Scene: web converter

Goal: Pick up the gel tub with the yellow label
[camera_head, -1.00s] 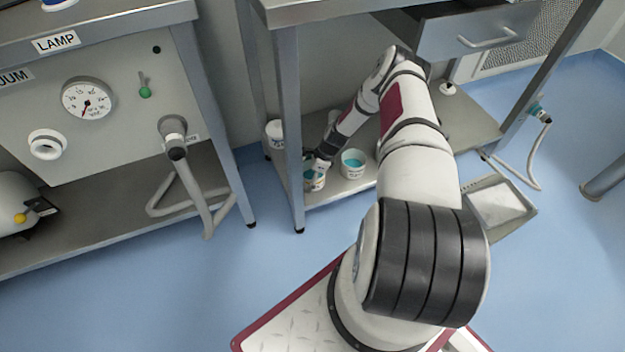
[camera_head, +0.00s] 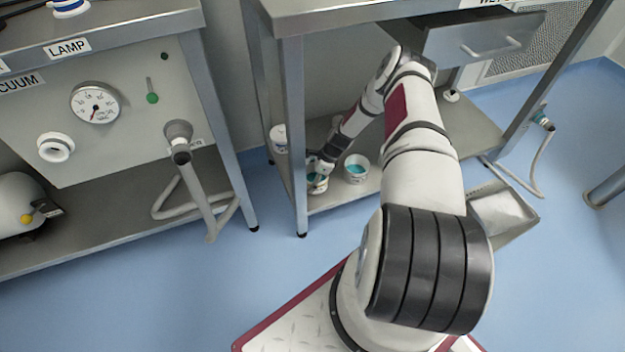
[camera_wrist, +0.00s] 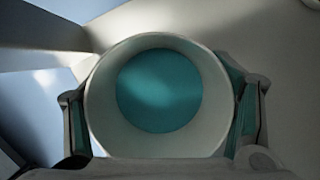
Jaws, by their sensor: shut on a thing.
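My gripper (camera_wrist: 160,110) is shut on a round white tub (camera_wrist: 213,145) with teal gel inside; a finger lies against each side of its wall in the wrist view. In the head view the held tub (camera_head: 318,186) is at the front left of the lower shelf, close to the table leg, partly behind my gripper (camera_head: 318,172). A second open white tub with teal gel (camera_head: 357,168) stands just right of it. A third white tub (camera_head: 278,138) stands further back, left of the leg. The label colours are too small or hidden to tell.
The steel table leg (camera_head: 297,130) stands close to the left of the held tub. A drawer (camera_head: 485,42) hangs above the shelf (camera_head: 475,130). A grey tray (camera_head: 505,212) is on the floor at right. A hose (camera_head: 200,190) hangs from the left panel.

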